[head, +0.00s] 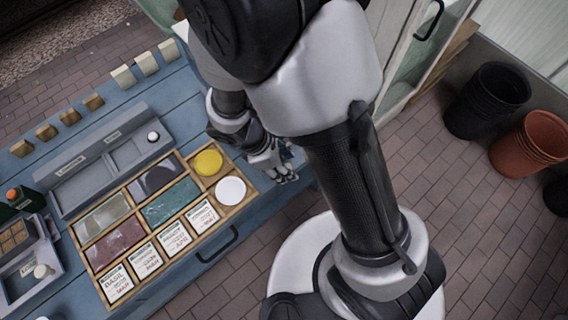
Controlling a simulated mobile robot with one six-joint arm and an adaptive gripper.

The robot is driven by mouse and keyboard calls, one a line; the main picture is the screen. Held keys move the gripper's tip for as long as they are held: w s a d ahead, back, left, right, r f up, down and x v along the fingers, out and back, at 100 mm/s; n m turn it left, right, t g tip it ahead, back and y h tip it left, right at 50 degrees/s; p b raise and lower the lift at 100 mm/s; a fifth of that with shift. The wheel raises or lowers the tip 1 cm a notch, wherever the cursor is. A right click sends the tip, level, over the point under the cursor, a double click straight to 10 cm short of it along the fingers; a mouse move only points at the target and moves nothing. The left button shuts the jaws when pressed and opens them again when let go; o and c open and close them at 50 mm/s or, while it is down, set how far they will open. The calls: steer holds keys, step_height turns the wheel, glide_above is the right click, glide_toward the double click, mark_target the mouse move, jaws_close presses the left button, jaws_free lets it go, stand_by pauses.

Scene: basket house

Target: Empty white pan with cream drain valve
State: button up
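A pale grey-white pan (32,291) lies at the left edge of the blue bench, cut off by the picture edge. A second, darker grey tray (88,192) with a label and an off-white knob (153,136) lies above the wooden tray. My gripper (284,176) hangs by the right edge of the bench, right of the wooden tray and far from the pan. Its fingers are small and partly overlapped by my arm, so their opening is unclear.
A wooden divided tray (150,232) holds seed cards, coloured slabs and yellow and white discs. Small wooden blocks (93,102) line the bench's back edge. A dark box (20,202) stands at left. Black pots (488,100) and terracotta pots (530,145) stand on the brick floor at right.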

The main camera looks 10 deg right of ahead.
jaws_close()
stand_by(0.6)
